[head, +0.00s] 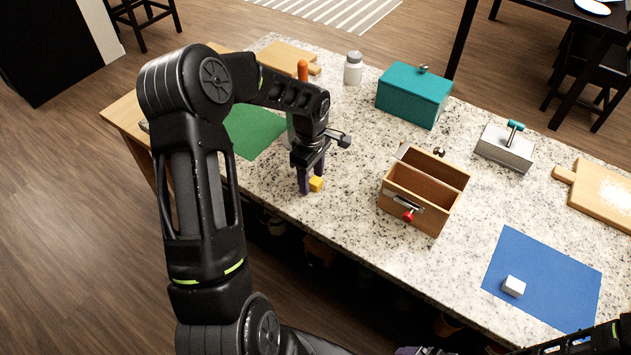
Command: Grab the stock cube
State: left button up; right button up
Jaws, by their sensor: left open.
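A small yellow cube (316,184), which looks like the stock cube, sits on the speckled counter (345,222) near its front edge. My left gripper (311,182) points down right at this cube, its jaws open. The fingers partly hide the cube, and I cannot tell whether they touch it. A small white cube (513,286) lies on a blue mat (548,270) at the right. My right arm shows only in part along the bottom right edge, with what seems to be the tip of my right gripper (410,351) cut off by the frame.
An open wooden box (425,190) with a red knob stands right of the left gripper. Behind are a teal box (413,95), a white jar (353,68) and an orange-topped item (303,70). A green mat (250,130) lies left, a grey box (505,148) right.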

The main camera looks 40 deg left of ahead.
pick_arm(q)
jog(key=shift+c, duration=0.2)
dwell(0.4)
grip_shut()
dwell(0.3)
